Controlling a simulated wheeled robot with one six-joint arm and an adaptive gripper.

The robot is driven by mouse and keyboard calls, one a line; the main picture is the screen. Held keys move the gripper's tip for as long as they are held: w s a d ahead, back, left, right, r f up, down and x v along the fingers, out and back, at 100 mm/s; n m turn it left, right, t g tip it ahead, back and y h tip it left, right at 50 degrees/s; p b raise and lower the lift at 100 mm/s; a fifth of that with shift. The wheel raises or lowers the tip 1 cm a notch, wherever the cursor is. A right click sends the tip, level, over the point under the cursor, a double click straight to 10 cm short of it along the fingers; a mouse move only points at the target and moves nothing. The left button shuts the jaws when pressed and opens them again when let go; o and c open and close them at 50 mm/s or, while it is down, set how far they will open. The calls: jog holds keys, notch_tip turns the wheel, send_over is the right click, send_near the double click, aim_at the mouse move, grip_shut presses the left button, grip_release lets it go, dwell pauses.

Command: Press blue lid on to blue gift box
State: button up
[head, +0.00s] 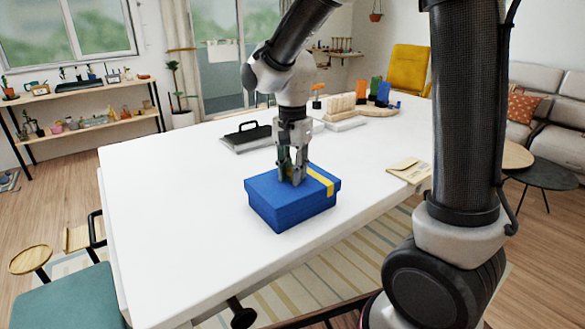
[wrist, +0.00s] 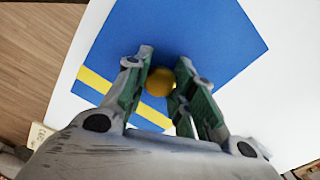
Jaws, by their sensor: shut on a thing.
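The blue gift box (head: 298,216) stands on the white table near its front edge. The blue lid (head: 265,184) lies over the top of the box, level, with a yellow stripe across its right part. I cannot tell whether it is pressed fully down. My gripper (head: 292,180) points down at the middle of the lid. In the wrist view, its green-padded fingers (wrist: 165,62) are shut on a round yellow knob (wrist: 158,83) on the blue lid (wrist: 185,35). The fingers hide part of the knob, and the box body is hidden beneath the lid there.
The white table (head: 160,220) is bare left of the box. A tray with a black handle (head: 248,132) lies behind. An envelope (head: 410,170) lies to the right. Wooden blocks and coloured holders (head: 376,92) stand at the far right.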

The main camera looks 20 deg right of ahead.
jog(key=shift+f, duration=0.2)
jog(key=o, duration=1.1)
notch_tip(320, 180, up, 12)
